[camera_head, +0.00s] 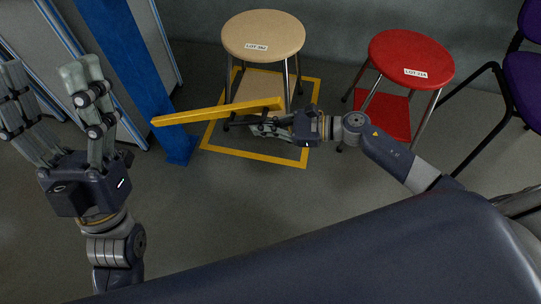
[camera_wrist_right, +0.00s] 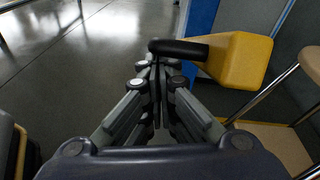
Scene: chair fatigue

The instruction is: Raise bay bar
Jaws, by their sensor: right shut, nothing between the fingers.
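The yellow bay bar (camera_head: 215,112) spans roughly level in front of the blue post (camera_head: 150,75) and the beige stool. In the right wrist view, the bar's yellow end (camera_wrist_right: 243,62) is close, with a black grip (camera_wrist_right: 180,50) sticking out to the left. My right gripper (camera_head: 258,128) is shut and empty just below the bar's right end. In its wrist view the fingertips (camera_wrist_right: 157,72) lie close together right by the black grip; I cannot tell whether they touch it. My left gripper (camera_head: 48,72) is open and empty at the left, fingers spread, away from the bar.
A beige stool (camera_head: 263,35) tagged LOT-382 stands in a yellow floor frame (camera_head: 258,156) behind the bar. A red stool (camera_head: 410,58) stands to its right, a purple chair (camera_head: 525,85) at the far right. Grey panels stand behind the left gripper. The near floor is clear.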

